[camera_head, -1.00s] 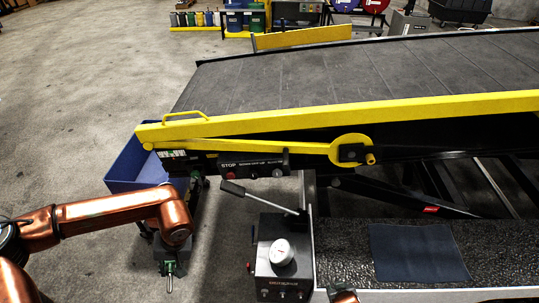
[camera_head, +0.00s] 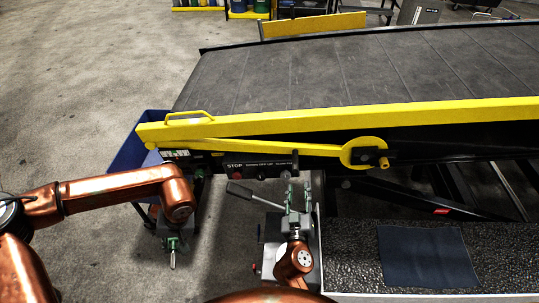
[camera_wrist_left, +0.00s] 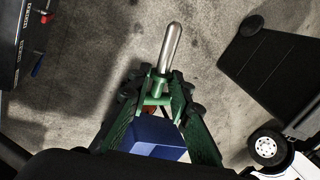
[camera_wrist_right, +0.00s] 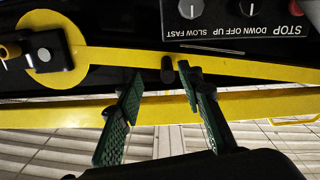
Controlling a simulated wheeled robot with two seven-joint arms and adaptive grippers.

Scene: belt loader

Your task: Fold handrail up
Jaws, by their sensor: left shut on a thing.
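The yellow handrail (camera_head: 345,114) lies folded low along the belt's near side. Its arm (camera_head: 270,146) runs to a round pivot plate (camera_head: 365,154), which also shows in the right wrist view (camera_wrist_right: 44,43). My right gripper (camera_head: 298,188) is open and empty, fingers pointing up, in front of the control panel. In the right wrist view its fingertips (camera_wrist_right: 161,74) are apart near the yellow arm (camera_wrist_right: 120,62), with a black peg (camera_wrist_right: 168,70) between them.
The control panel (camera_head: 240,166) with a red stop button sits below the arm. A black-handled lever (camera_head: 242,192) stands just left of my right gripper. A blue bin (camera_head: 130,150) is behind my left arm. A dark mat (camera_head: 427,255) lies at right. Floor at left is clear.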

